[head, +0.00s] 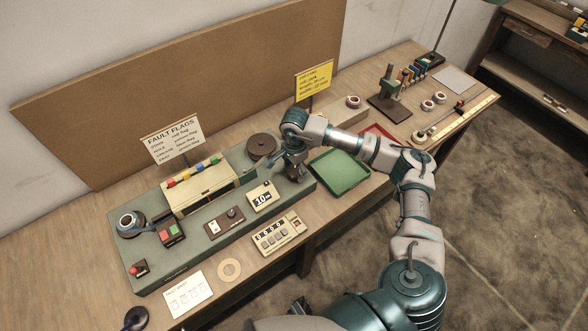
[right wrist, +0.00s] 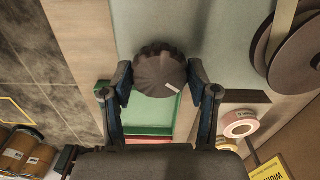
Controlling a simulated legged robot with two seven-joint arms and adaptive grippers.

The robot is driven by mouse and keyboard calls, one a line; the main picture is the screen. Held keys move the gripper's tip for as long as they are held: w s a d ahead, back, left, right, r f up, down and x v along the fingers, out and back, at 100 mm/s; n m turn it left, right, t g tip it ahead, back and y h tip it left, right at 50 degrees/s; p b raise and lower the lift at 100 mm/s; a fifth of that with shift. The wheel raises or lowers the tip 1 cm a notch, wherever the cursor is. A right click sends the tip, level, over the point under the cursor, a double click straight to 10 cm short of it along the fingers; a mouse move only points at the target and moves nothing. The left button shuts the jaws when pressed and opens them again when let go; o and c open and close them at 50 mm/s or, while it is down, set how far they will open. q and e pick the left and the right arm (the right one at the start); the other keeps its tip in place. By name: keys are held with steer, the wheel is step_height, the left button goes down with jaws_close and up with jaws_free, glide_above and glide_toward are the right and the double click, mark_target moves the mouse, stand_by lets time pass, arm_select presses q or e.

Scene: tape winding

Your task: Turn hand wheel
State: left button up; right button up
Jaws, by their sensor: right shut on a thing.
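The hand wheel (right wrist: 158,68) is a dark, round knob with a ribbed rim and a short white mark. In the right wrist view it sits between the two fingers of my right gripper (right wrist: 160,76), which is shut on it from both sides. In the head view my right gripper (head: 296,172) points down at the right end of the long green-grey machine base (head: 225,213) and hides most of the wheel.
A brown reel (head: 261,146) stands just left of my right gripper. A green tray (head: 340,171) lies close on its right. Free floor lies to the right.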

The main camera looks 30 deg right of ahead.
mark_target(295, 169)
steer(key=shift+w+d+r, duration=0.15)
steer(key=shift+w+r, duration=0.05)
steer(key=shift+r, duration=0.05)
steer(key=o, duration=1)
steer(key=shift+o, duration=0.8)
steer(key=shift+f, duration=0.15)
steer(key=shift+s, duration=0.1)
step_height(295, 169, up, 12)
steer(key=shift+d, duration=0.1)
